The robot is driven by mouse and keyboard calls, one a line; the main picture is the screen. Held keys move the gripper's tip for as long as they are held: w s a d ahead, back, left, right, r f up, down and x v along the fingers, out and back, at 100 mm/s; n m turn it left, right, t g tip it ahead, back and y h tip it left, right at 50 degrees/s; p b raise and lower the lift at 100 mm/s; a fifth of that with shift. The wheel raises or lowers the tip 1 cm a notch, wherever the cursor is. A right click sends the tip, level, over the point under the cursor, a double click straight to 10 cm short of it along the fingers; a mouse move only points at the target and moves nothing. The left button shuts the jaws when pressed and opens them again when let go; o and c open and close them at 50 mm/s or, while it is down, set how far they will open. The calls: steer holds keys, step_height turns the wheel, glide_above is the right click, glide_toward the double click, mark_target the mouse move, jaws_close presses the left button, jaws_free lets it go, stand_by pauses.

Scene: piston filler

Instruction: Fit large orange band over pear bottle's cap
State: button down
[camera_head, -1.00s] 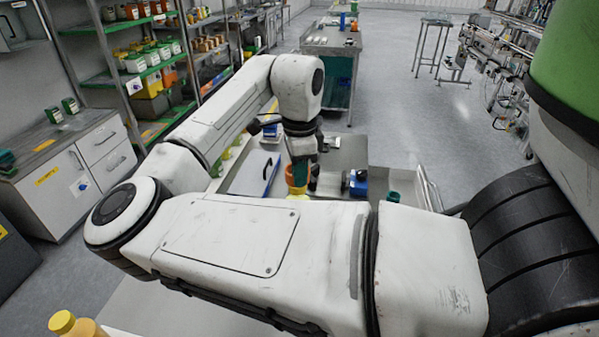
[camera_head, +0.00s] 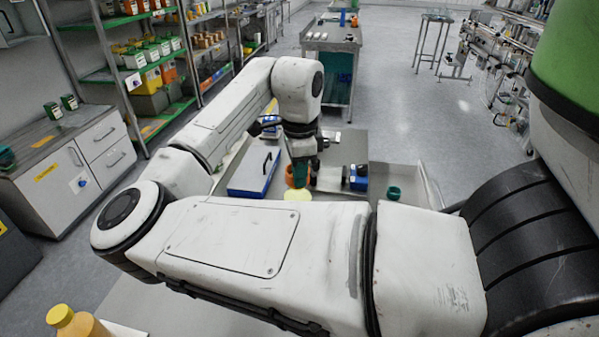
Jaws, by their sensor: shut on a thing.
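The fingertips are partly hidden and small in view.
A blue case with a grey lid (camera_head: 255,171) lies left of my gripper. A blue device (camera_head: 358,178) and a dark green cup (camera_head: 393,193) stand to the right. A yellow-capped bottle (camera_head: 75,322) stands at the lower left. My forearm blocks the near table.

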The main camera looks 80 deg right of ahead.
steer(key=shift+f, duration=0.4)
